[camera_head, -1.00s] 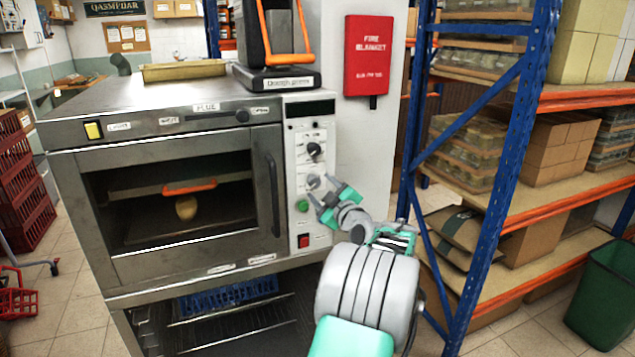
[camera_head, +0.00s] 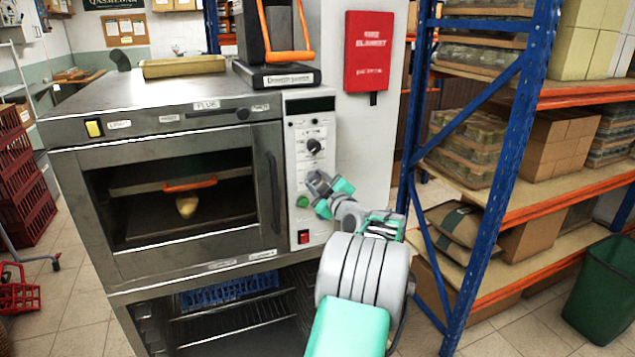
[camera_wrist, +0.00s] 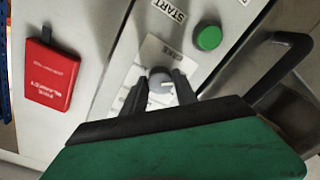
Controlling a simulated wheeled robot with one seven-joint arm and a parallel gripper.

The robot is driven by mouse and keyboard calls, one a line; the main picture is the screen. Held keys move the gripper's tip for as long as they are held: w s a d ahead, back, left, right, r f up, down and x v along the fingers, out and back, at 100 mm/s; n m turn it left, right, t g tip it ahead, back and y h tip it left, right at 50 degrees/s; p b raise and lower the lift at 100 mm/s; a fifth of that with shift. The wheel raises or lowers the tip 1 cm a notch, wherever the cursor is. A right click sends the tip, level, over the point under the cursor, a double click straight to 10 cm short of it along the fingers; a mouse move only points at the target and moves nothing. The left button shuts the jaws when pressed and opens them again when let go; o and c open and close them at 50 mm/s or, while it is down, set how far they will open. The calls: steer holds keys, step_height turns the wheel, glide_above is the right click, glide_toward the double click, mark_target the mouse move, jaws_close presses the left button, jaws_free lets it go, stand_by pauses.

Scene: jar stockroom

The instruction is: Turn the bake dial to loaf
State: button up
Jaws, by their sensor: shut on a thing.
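The oven's control panel (camera_head: 322,122) carries a black upper dial (camera_head: 314,146) and a lower grey dial, hidden behind my gripper (camera_head: 318,184) in the head view. In the wrist view the grey dial (camera_wrist: 159,79) sits between my two dark fingertips, and my gripper (camera_wrist: 160,92) is shut on it. A short pale mark shows on the dial's face.
A green button (camera_wrist: 209,38) marked START is close beside the dial. The oven door handle (camera_head: 273,192) stands out left of the panel. A red switch (camera_head: 304,237) is below. A blue-posted rack (camera_head: 510,150) stands to the right, and a red fire blanket pouch (camera_head: 367,52) hangs behind.

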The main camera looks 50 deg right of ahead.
jaws_close()
